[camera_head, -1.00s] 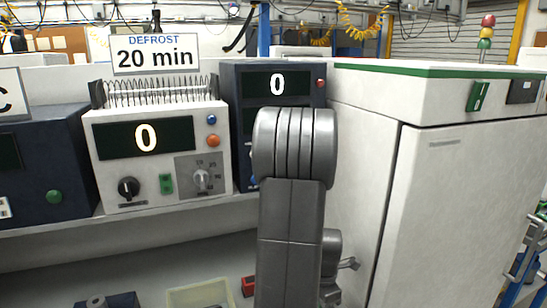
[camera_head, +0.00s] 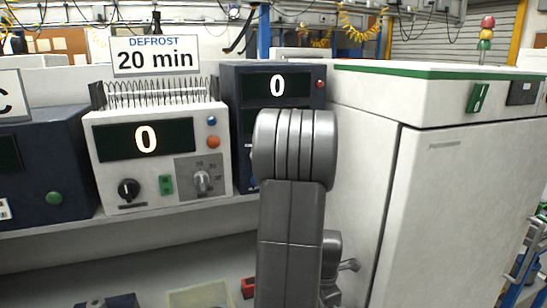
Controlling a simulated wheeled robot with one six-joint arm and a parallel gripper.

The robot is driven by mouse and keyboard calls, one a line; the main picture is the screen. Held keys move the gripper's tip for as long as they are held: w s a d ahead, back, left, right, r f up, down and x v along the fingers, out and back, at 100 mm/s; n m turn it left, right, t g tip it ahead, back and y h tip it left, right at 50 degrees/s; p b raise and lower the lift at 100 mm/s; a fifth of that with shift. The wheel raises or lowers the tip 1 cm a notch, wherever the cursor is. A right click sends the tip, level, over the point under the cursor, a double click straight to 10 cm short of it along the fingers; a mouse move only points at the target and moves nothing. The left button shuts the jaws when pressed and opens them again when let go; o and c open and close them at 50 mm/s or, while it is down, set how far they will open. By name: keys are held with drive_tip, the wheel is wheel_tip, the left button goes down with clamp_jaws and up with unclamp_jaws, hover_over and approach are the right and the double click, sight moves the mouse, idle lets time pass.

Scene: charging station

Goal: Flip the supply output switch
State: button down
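A dark blue upright unit (camera_head: 310,76) with a lit "0" display and a red button stands behind my arm; it looks like the supply. My grey arm covers most of its lower front. I cannot make out an output switch on its visible part; any switch there is hidden.
Left of it is a white unit (camera_head: 103,180) with a "0" display, knobs, a green switch (camera_head: 166,184) and a wire rack on top. A "DEFROST 20 min" sign (camera_head: 155,55) stands behind. A white cabinet (camera_head: 470,210) with a green switch (camera_head: 477,97) stands close on the right.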

drive_tip(key=shift+f+b, duration=0.75)
drive_tip(key=shift+f, duration=0.2)
idle(0.8)
drive_tip(key=shift+r, duration=0.1)
drive_tip(key=shift+r+p, duration=2.65)
drive_tip(key=shift+r, duration=0.85)
drive_tip(key=shift+f, duration=0.2)
wheel_tip(320, 180, down, 7)
drive_tip(key=b, duration=0.5)
drive_tip(key=shift+r, duration=0.2)
drive_tip(key=shift+r, duration=0.1)
